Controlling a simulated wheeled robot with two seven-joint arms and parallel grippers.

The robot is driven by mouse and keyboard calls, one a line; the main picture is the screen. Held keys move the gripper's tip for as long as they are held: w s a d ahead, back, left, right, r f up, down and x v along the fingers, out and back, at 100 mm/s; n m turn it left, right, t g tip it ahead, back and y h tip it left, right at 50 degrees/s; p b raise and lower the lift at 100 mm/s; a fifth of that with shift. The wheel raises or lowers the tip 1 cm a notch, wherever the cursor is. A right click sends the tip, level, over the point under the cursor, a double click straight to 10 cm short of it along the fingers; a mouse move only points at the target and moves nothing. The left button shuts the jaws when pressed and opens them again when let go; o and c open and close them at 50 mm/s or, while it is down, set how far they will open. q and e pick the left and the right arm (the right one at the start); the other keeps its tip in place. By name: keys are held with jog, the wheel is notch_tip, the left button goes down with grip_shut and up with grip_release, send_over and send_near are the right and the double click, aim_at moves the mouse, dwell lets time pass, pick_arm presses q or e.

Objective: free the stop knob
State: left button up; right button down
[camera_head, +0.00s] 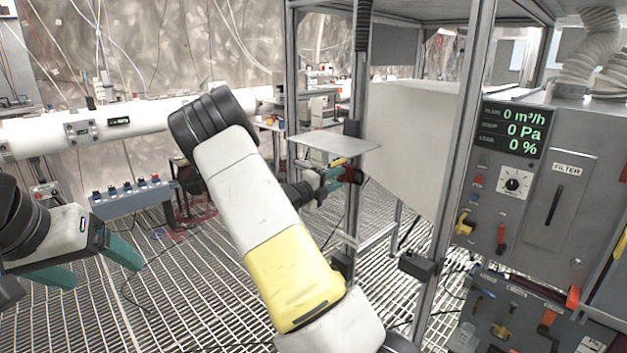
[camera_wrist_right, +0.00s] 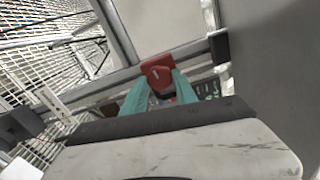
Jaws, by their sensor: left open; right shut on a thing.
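A red knob (camera_wrist_right: 158,72) with a small pale mark sits between the teal fingertips of my right gripper (camera_wrist_right: 160,82) in the right wrist view. The fingers are shut on it. In the head view my right gripper (camera_head: 333,179) is at the frame post under a small grey shelf, and the red knob (camera_head: 352,175) shows at its tips, partly hidden. Whether the knob turns or is fixed to the post cannot be told. My left gripper (camera_head: 105,268) is at the lower left in the head view, its teal fingers apart and empty, over the grating floor.
The small grey shelf (camera_head: 332,142) juts out just above my right gripper. Metal frame posts (camera_head: 464,150) and a pale panel (camera_head: 410,145) stand to its right. A control cabinet (camera_head: 560,190) with a display is at far right. A blue switch box (camera_head: 130,200) stands left.

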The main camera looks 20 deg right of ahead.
jog(key=c, duration=1)
grip_release()
jog(key=shift+o, duration=0.2)
jog(key=shift+a, duration=0.15)
jog(key=v, duration=0.7)
jog(key=shift+s+a, duration=0.15)
jog(key=shift+a, duration=0.1)
